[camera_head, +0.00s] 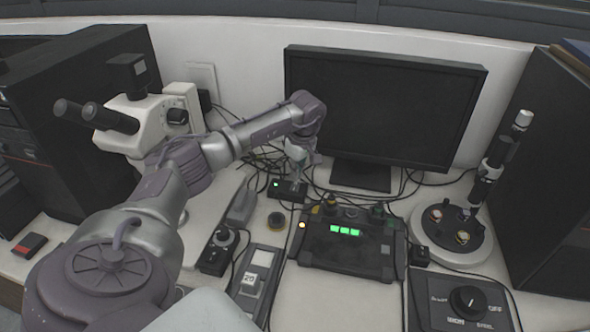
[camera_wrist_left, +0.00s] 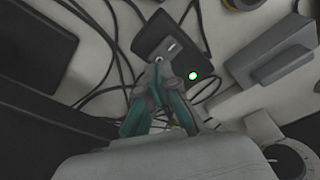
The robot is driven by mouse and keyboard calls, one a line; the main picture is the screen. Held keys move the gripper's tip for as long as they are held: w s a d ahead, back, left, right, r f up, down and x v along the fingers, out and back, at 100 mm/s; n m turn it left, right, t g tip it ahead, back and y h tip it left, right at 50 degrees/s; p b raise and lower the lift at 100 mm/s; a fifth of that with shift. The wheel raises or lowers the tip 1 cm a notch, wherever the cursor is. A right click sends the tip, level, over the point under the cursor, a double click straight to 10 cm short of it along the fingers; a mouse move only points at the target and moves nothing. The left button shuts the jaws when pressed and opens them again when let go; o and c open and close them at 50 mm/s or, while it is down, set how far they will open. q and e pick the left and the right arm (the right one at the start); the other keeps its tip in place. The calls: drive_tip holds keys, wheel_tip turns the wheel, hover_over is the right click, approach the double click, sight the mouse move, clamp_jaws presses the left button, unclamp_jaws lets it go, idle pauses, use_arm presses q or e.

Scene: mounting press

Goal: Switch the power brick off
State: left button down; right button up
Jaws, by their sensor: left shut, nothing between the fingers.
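The power brick (camera_head: 287,190) is a small black box behind the control unit, with a lit green light on it. In the left wrist view the black brick (camera_wrist_left: 186,32) shows its green light at the near right corner and a small light-grey switch on its top. My left gripper (camera_head: 298,181) reaches down over the right part of the brick, shut and empty. In the wrist view its closed fingertips (camera_wrist_left: 158,62) are at the brick's near edge, close to the switch. I cannot tell whether they touch. My right gripper is not in view.
A black control unit (camera_head: 347,248) with green displays stands in front of the brick. A monitor (camera_head: 385,105) stands behind. Loose cables lie around the brick. A grey block (camera_head: 241,207) is to its left. A microscope (camera_head: 150,120) stands at left.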

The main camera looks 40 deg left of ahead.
sight(296, 184)
use_arm(q)
drive_tip(key=shift+f+b, duration=0.7)
drive_tip(key=shift+f, duration=0.4)
idle(0.4)
drive_tip(key=shift+r, duration=0.15)
drive_tip(key=shift+r+p, duration=2.65)
drive_tip(key=shift+r, duration=0.8)
drive_tip(key=shift+f, duration=0.1)
